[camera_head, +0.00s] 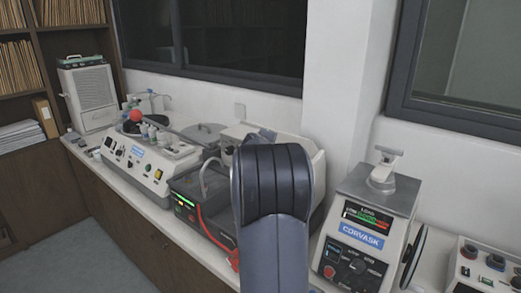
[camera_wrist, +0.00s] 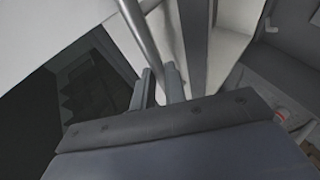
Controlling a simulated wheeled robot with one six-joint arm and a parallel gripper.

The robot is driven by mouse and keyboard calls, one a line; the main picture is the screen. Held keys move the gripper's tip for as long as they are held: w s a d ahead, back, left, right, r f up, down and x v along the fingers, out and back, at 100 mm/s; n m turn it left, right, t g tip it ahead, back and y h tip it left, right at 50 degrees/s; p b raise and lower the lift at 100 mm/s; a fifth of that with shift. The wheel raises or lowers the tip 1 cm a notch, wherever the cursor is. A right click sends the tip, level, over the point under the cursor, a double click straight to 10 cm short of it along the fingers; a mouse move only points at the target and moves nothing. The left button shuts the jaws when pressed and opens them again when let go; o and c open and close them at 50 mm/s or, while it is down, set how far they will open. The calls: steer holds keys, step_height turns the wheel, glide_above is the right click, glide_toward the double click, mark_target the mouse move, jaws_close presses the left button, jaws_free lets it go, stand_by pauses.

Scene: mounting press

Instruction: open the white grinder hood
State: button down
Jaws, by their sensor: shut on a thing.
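The white grinder hood (camera_head: 317,172) stands on the counter in the head view, mostly hidden behind my arm. In the wrist view my gripper (camera_wrist: 160,84) is shut on a round grey metal bar (camera_wrist: 142,35), which looks like the hood's handle. The bar runs from the top edge down between the two fingers. A white panel (camera_wrist: 60,22) lies to its upper left, and I cannot tell for certain whether it is the hood. In the head view my arm hides the gripper and the handle.
The CORVASK machine (camera_head: 362,233) stands close on the right. A cream control unit (camera_head: 147,165) is farther left on the counter (camera_head: 115,180). A wall and dark windows are behind.

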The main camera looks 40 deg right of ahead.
steer(key=shift+w+d+r+p, duration=0.15)
steer(key=shift+d+r+p, duration=0.25)
steer(key=shift+d, duration=0.5)
steer(key=shift+r, duration=0.1)
steer(key=c, duration=1.6)
jaws_free()
steer(key=shift+a, duration=0.1)
steer(key=shift+c, duration=0.2)
steer(key=shift+o, duration=0.9)
steer(key=b+v, duration=0.3)
steer(key=v, duration=0.7)
steer(key=shift+s+a, duration=0.2)
steer(key=shift+a, duration=0.15)
